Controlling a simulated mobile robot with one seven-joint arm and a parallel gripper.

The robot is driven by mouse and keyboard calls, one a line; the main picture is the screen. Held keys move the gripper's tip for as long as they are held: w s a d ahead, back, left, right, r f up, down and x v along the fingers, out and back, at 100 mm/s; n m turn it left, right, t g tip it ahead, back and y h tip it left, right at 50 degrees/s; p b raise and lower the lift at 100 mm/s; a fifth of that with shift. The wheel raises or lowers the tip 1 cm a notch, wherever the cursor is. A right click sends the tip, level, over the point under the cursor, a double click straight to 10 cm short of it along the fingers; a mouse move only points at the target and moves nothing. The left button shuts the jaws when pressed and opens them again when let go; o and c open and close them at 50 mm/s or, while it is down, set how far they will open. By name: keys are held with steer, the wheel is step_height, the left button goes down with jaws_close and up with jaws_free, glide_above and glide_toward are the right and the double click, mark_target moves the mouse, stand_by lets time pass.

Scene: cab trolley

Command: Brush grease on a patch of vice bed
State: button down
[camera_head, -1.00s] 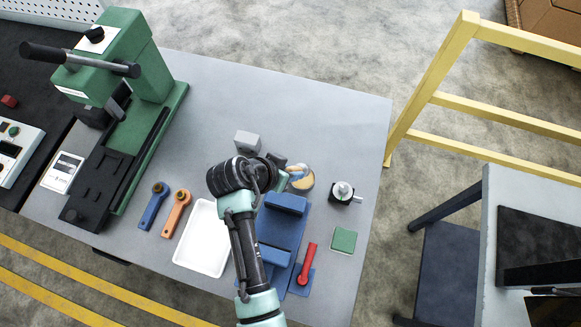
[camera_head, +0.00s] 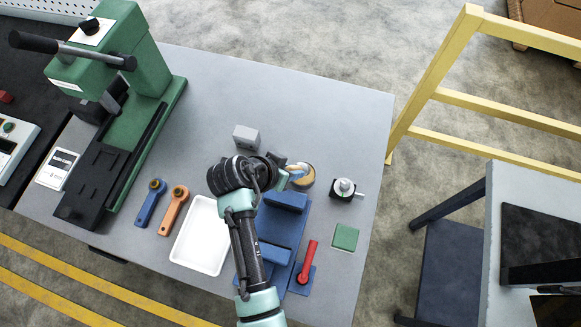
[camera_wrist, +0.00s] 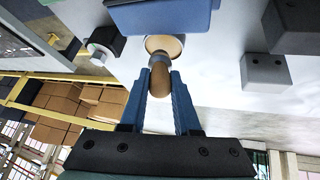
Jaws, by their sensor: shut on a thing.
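My gripper (camera_wrist: 160,88) is shut on a brown, rounded handle (camera_wrist: 154,88), which looks like the brush's. In the head view my gripper (camera_head: 291,177) is beside a small round tan pot (camera_head: 306,178), partly hidden by it. In the wrist view a tan round shape (camera_wrist: 166,44) lies just beyond the handle; the brush's bristles are hidden, and I cannot tell whether they touch it. The blue vice (camera_head: 276,229) stands on the grey table in front of the pot, with a red lever (camera_head: 307,262) at its right. My arm covers part of its left side.
A grey block (camera_head: 246,138) stands behind my wrist. A black fixture with a pale knob (camera_head: 344,189) and a green square (camera_head: 345,237) lie to the right. A white tray (camera_head: 201,237) is left of my arm. The table's back right is clear.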

steer(key=shift+s+f+b, duration=0.1)
steer(key=shift+f+b, duration=0.35)
steer(key=shift+f, duration=0.25)
stand_by(1.3)
step_height(320, 180, up, 7)
steer(key=p, duration=0.6)
steer(key=shift+r, duration=0.1)
stand_by(1.0)
